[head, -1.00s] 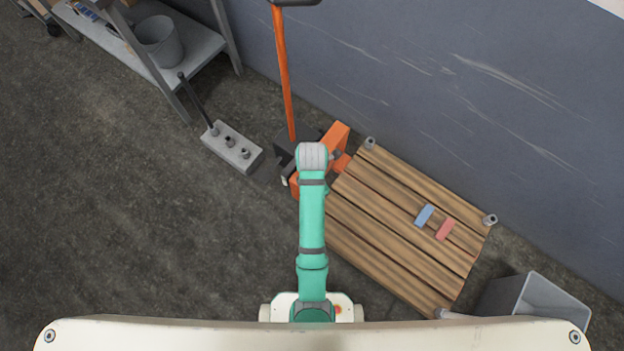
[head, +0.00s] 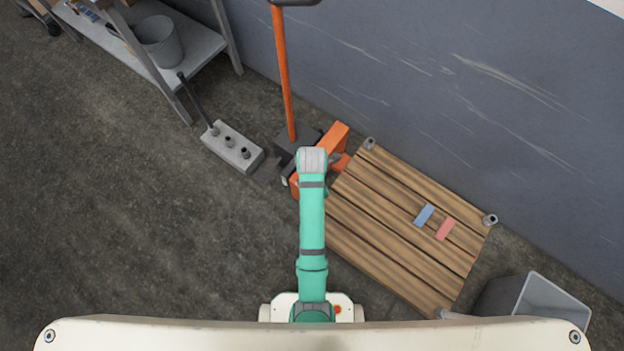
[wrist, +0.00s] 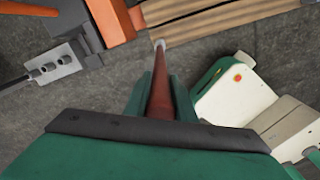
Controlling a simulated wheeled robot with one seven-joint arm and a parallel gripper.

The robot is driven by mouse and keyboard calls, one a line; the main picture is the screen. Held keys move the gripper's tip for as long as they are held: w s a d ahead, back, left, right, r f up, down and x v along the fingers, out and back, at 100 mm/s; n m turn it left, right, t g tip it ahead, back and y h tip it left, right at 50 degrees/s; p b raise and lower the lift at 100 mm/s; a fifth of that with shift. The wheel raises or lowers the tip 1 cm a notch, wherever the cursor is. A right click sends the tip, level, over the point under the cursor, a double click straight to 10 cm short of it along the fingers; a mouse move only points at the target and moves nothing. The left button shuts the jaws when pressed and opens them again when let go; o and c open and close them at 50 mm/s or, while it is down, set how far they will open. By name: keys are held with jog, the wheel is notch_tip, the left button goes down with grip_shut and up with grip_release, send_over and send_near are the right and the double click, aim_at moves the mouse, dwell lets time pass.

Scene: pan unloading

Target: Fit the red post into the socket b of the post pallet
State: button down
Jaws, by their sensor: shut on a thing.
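My gripper (wrist: 162,100) is shut on the red post (wrist: 161,92) in the wrist view. The post points away from the camera, and its far end is close to the near edge of the post pallet (wrist: 210,22). A small grey piece shows at that end; I cannot tell whether it is the post's tip or a socket. In the head view the gripper and post are hidden under my arm. The wooden pallet (head: 375,240) has grey corner sockets at its top (head: 370,143), right (head: 490,220) and bottom (head: 443,313). No letters are readable.
Blue (head: 424,215) and red (head: 445,229) pieces lie on the pallet. An orange pallet jack (head: 335,142) stands at its left end. A grey block (head: 232,147) with holes and a dark rod is further left. A grey bin (head: 535,300) stands lower right. Floor at left is clear.

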jog(key=shift+w+f, duration=0.1)
jog(key=shift+f, duration=0.85)
dwell(0.6)
jog(key=shift+d+f, duration=0.1)
jog(key=shift+f, duration=0.2)
dwell(0.3)
jog(key=shift+f, duration=1.95)
dwell(1.4)
jog(key=c, duration=1.4)
grip_release()
notch_tip(320, 180, up, 11)
